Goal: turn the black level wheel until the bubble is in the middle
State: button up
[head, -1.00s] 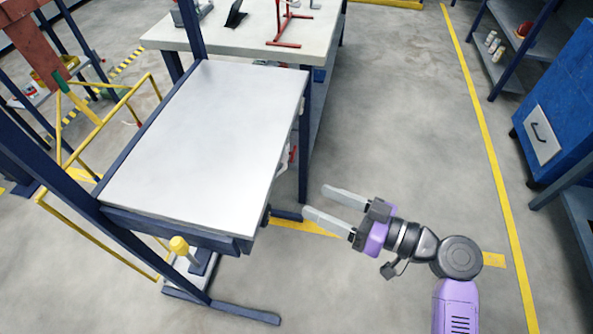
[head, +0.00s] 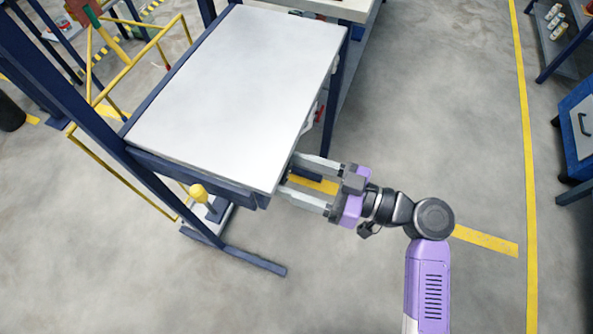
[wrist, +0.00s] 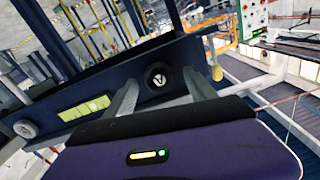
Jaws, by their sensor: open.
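The black level wheel (wrist: 157,77), with a pale V-shaped mark, is on the dark blue side of the table frame in the wrist view. My gripper (wrist: 160,88) is open, with one finger on each side of the wheel in that view. I cannot tell whether either finger touches it. A yellow-green level vial (wrist: 84,108) sits left of the wheel; its bubble is too small to make out. In the head view my gripper (head: 291,180) is at the right edge of the white-topped table (head: 235,80), where the wheel is not clearly seen.
Dark blue posts and a yellow rail (head: 150,45) are on the left. A blue cabinet (head: 578,130) stands far right. The grey floor between is clear.

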jog(key=shift+a, duration=0.15)
jog(key=c, duration=1.4)
jog(key=m+p, duration=0.1)
jog(key=m, duration=0.3)
jog(key=shift+r, duration=0.1)
jog(key=m+p, duration=0.2)
jog(key=m, duration=0.1)
jog(key=shift+w+m, duration=0.1)
jog(key=shift+m, duration=0.2)
jog(key=m+p, duration=0.2)
jog(key=m, duration=0.2)
jog(key=shift+p, duration=0.35)
jog(key=shift+m+p, duration=0.8)
jog(key=shift+m, duration=0.8)
